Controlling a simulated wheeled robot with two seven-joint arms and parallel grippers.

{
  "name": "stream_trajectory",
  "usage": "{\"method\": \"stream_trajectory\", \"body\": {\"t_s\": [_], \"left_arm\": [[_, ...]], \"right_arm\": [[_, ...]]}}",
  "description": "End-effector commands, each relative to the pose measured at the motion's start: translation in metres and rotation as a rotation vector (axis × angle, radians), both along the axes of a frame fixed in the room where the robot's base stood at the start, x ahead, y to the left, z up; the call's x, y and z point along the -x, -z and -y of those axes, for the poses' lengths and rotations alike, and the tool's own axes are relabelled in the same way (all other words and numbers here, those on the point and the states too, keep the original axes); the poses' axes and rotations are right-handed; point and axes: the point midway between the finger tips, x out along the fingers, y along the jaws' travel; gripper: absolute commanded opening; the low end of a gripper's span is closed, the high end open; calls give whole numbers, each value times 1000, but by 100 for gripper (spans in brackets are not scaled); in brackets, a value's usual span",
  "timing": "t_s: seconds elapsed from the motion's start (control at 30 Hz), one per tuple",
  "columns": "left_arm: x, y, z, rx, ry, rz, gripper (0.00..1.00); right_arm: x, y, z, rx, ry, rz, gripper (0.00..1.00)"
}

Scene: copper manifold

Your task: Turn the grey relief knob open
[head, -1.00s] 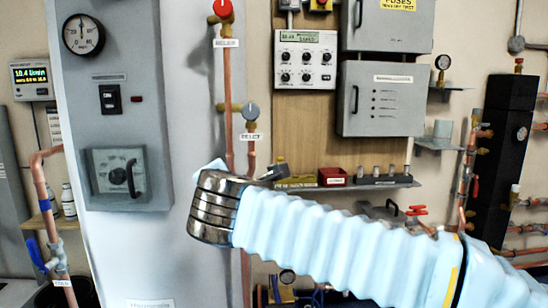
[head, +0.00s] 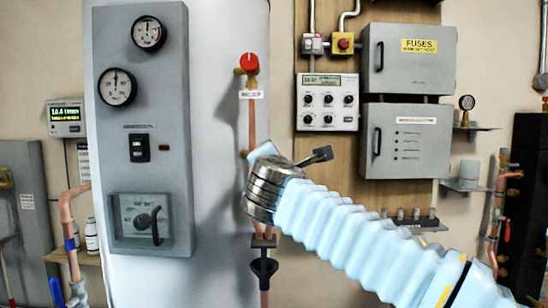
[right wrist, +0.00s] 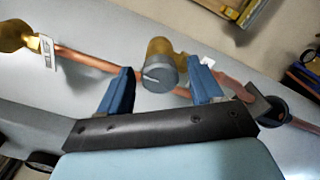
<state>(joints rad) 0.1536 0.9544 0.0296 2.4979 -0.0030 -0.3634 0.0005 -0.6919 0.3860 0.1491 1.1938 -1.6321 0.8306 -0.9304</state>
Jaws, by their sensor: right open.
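In the right wrist view the grey relief knob (right wrist: 158,79), a round cap with a slot line, sits on a brass body on a copper pipe. My right gripper (right wrist: 161,67) is open, with one blue finger on each side of the knob. A small gap shows on the left side; on the right I cannot tell whether the finger touches. In the head view my right wrist (head: 262,188) is in front of the pipe and hides the knob. My left gripper is in neither view.
A red knob (head: 249,63) with a white label is higher on the same pipe (head: 252,120). A black handle (head: 264,268) is below my wrist. A grey gauge panel (head: 143,100) is to the left, a controller (head: 328,101) and grey boxes (head: 408,60) to the right.

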Motion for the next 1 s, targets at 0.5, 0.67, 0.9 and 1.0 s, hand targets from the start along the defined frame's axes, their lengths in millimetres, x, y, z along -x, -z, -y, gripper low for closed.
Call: {"method": "stream_trajectory", "body": {"t_s": [0.5, 0.67, 0.9, 1.0], "left_arm": [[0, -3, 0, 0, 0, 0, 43], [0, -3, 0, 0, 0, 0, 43], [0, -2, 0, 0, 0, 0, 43], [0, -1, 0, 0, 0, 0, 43]], "right_arm": [[-11, 1, 0, 0, 0, 0, 50], [-10, 1, 0, 0, -1, -1, 25], [-10, 1, 0, -4, 0, -1, 10], [-10, 1, 0, -18, 0, -1, 10]]}}
